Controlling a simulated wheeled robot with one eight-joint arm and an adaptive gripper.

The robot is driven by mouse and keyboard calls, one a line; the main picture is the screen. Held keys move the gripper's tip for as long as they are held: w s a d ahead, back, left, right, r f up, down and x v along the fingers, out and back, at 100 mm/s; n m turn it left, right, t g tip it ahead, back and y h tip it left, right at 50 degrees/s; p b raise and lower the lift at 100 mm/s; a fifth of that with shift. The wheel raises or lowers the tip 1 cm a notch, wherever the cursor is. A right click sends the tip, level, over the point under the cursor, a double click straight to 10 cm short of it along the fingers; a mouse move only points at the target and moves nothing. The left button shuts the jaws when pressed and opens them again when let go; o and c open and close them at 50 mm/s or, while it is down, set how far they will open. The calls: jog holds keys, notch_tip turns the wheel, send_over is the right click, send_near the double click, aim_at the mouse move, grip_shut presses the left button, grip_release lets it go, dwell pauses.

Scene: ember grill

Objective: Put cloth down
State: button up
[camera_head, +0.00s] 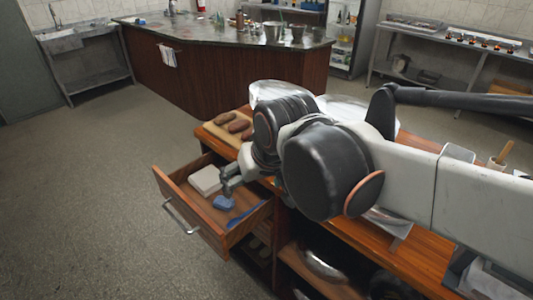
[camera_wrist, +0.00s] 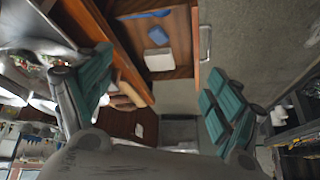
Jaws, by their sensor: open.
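An open wooden drawer (camera_head: 190,222) juts out from the cabinet. In it lie a blue folded piece (camera_head: 224,202), which looks like cloth, a flatter blue piece (camera_head: 243,217) and a white block-like thing (camera_head: 205,180). The wrist view shows the drawer floor with the light blue piece (camera_wrist: 158,35), the darker blue one (camera_wrist: 145,14) at the top edge and the white thing (camera_wrist: 158,60). My gripper (camera_head: 228,182) is over the drawer's right part. Its teal fingers are spread wide with nothing between them (camera_wrist: 160,72), apart from the pieces below.
Brown loaf-like food lies on a board (camera_head: 215,134) on the cabinet top behind the drawer. The drawer's metal handle (camera_head: 180,217) faces the open floor (camera_head: 90,200). Open shelves with a metal dish (camera_head: 323,265) are right of the drawer. A counter (camera_head: 220,75) stands farther back.

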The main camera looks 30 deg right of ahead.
jog(key=shift+n+t, duration=0.6)
jog(key=shift+n, duration=0.2)
jog(key=s, duration=0.1)
jog(key=s+f, duration=0.1)
jog(key=s, duration=0.3)
jog(key=shift+s+f, duration=0.1)
jog(key=shift+f, duration=0.25)
jog(key=shift+o, duration=0.5)
